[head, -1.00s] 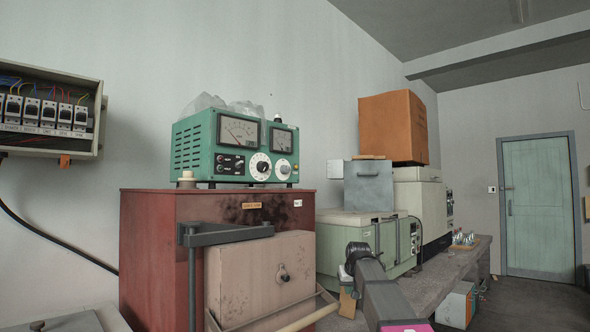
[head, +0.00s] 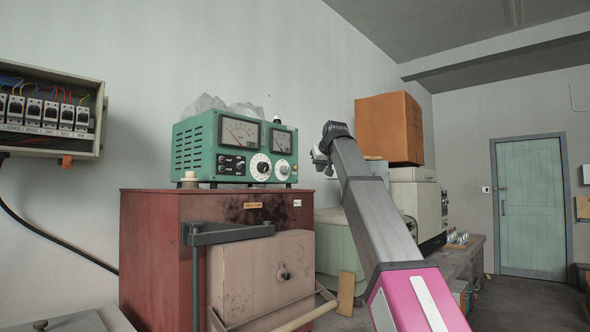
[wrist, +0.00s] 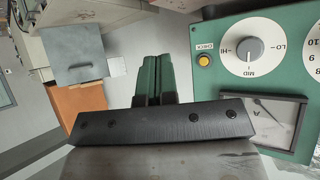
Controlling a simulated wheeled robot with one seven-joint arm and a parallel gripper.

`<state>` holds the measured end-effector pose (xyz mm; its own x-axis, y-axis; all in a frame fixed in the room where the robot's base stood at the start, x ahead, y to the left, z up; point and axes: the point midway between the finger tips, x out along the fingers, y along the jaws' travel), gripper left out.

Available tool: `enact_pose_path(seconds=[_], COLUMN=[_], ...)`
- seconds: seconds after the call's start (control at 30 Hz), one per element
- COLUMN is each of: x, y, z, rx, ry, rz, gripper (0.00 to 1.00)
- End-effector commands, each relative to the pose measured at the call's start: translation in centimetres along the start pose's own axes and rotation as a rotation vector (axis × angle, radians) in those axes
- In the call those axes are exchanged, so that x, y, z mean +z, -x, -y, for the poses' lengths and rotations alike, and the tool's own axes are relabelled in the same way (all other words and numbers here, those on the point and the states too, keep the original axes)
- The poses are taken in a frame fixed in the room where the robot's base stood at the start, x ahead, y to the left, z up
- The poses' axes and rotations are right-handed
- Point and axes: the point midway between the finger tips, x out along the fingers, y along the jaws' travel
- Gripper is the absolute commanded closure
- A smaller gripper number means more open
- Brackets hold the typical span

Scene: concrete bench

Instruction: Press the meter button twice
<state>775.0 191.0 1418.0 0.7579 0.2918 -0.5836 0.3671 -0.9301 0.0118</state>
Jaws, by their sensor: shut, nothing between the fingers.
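The green meter unit (head: 235,148) sits on top of the red cabinet, with two dial gauges and two white knobs on its front. In the wrist view its panel (wrist: 225,90) is upside down at the right. A small yellow button (wrist: 204,60) marked CHECK sits beside the white MID knob (wrist: 248,47). My gripper (wrist: 153,60) is shut and empty, left of the button in the wrist view and apart from the panel. In the head view my raised arm ends right of the meter.
The red cabinet (head: 150,240) has a grey bracket (head: 228,233) and a pinkish box (head: 240,275) at its front. An orange box (head: 388,125) stands beyond my arm. A breaker box (head: 50,115) hangs at left. The space just right of the meter is free apart from my arm.

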Motion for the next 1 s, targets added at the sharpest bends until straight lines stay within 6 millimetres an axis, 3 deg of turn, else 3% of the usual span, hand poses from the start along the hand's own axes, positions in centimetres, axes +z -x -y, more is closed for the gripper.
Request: enact_pose_path(seconds=[0.57, 1.0], x=[-0.5, -2.9], y=[-0.3, -3.6], z=[0.3, 2.7], rx=[0.000, -0.001], ry=[0.001, 0.001], rz=[-0.001, 0.000], gripper=[1.00, 1.00])
